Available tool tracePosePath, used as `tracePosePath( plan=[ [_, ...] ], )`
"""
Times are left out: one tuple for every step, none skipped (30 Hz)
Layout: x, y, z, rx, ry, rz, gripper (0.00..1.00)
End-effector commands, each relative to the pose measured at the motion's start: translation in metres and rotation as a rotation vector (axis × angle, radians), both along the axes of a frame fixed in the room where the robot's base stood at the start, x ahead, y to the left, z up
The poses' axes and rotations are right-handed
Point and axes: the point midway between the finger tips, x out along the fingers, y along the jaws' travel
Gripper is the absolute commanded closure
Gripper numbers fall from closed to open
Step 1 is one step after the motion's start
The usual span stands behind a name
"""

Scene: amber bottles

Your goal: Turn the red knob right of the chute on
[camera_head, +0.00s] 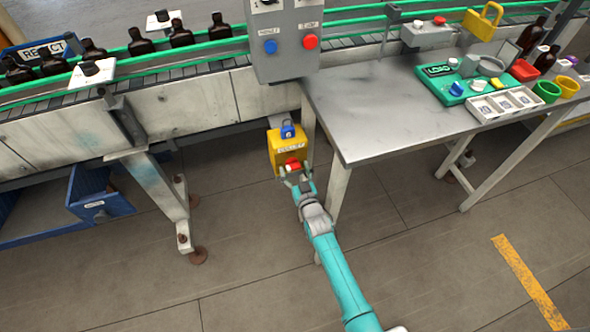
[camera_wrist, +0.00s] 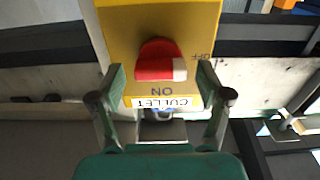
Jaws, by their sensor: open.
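A red knob (camera_head: 291,165) sits on a yellow box (camera_head: 275,141) labelled CULLET, below the conveyor edge and beside the steel table's left leg. In the wrist view the knob (camera_wrist: 155,61) has a white pointer mark at its right end, on the side of the OFF lettering. ON is printed below the knob, above the CULLET label (camera_wrist: 162,102), and the lettering appears upside down. My gripper (camera_head: 297,178) is open in front of the box. In the wrist view its fingers (camera_wrist: 160,72) stand left and right of the knob, with gaps on both sides.
A blue item (camera_head: 288,131) is on the box's upper part. A grey panel (camera_head: 284,55) with blue and red buttons hangs above. The steel table (camera_head: 365,105) stands close on the right. A blue bin (camera_head: 100,195) is at left. Floor in front is clear.

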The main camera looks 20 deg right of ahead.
Motion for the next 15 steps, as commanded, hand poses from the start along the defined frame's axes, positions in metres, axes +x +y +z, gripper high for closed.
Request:
tracePosePath(
  plan=[
    [-0.0001, 0.0000, 0.0000, 0.000, 0.000, 0.000, 0.23],
    [-0.0001, 0.0000, 0.0000, 0.000, 0.000, 0.000, 0.23],
    [-0.0002, 0.0000, 0.0000, 0.000, 0.000, 0.000, 0.23],
    [-0.0002, 0.0000, 0.0000, 0.000, 0.000, 0.000, 0.28],
    [-0.0002, 0.0000, 0.0000, 0.000, 0.000, 0.000, 0.35],
    [-0.0002, 0.0000, 0.0000, 0.000, 0.000, 0.000, 0.45],
    [-0.0003, 0.0000, 0.0000, 0.000, 0.000, 0.000, 0.53],
    [-0.0003, 0.0000, 0.0001, 0.000, 0.000, 0.000, 0.60],
    [-0.0003, 0.0000, 0.0001, 0.000, 0.000, 0.000, 0.70],
    [-0.0003, 0.0000, 0.0001, 0.000, 0.000, 0.000, 0.78],
    [-0.0003, 0.0000, 0.0001, 0.000, 0.000, 0.000, 0.83],
    [-0.0003, 0.0000, 0.0001, 0.000, 0.000, 0.000, 0.83],
    [-0.0003, 0.0000, 0.0001, 0.000, 0.000, 0.000, 0.83],
    [-0.0003, -0.0001, 0.0001, 0.001, 0.000, 0.000, 0.83],
    [-0.0003, -0.0001, 0.0001, 0.002, 0.000, 0.000, 0.83]
  ],
)
